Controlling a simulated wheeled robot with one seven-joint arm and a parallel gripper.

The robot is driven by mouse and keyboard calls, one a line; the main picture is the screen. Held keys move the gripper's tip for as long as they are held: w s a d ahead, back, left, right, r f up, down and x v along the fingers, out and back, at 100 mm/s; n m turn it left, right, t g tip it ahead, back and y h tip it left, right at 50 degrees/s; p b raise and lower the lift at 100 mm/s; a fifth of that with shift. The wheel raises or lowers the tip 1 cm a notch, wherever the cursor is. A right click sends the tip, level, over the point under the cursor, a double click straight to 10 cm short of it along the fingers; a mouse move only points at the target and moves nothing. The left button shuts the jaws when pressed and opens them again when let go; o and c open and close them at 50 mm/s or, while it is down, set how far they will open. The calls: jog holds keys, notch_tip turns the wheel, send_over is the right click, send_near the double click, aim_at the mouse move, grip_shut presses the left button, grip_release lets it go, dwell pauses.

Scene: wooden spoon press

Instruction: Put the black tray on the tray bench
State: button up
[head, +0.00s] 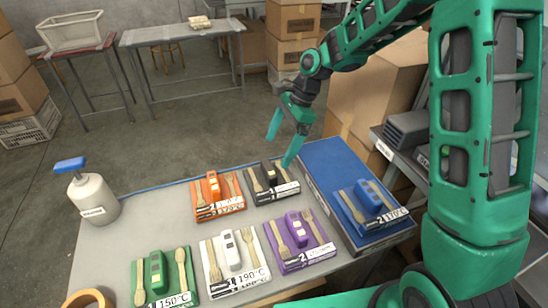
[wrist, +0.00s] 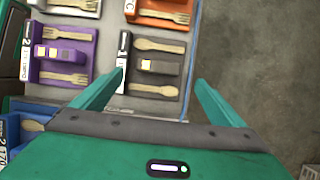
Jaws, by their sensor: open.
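The black tray (head: 262,192) lies at the far edge of the grey work table (head: 150,225), between the orange tray and a blue surface. It holds a dark block and two wooden spoons, and a white label strip runs along its near side. It also shows in the wrist view (wrist: 173,79), lying ahead of and between the fingers. My gripper (head: 279,152) is open and empty, with its fingers spread above the black tray's far side. The wrist view shows my gripper (wrist: 160,78) too. No frame labels a tray bench; a grey bench (head: 180,36) stands at the back.
Orange (head: 216,206), white (head: 233,274), purple (head: 298,250) and green (head: 165,283) trays lie close around. A blue tray (head: 367,214) sits on the blue surface (head: 330,165). A pump bottle (head: 94,197) stands left. A red-topped table (head: 78,49) holds a crate. Open floor lies between.

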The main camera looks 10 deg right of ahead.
jog(key=shift+v, duration=1.35)
jog(key=s+d+r+n+t+h, duration=0.1)
jog(key=s+d+r+n+h, duration=0.15)
jog(key=s+d, duration=0.5)
jog(key=s+d+r+n+h, duration=0.15)
jog(key=s+d+r, duration=0.3)
jog(key=d, duration=0.65)
jog(key=s+d+n, duration=0.2)
jog(key=s+d, duration=0.3)
jog(key=s, duration=0.6)
jog(key=s+d+n, duration=0.3)
jog(key=s+d, duration=0.1)
jog(key=s, duration=0.6)
jog(key=shift+s+d, duration=0.4)
jog(key=shift+w, duration=0.15)
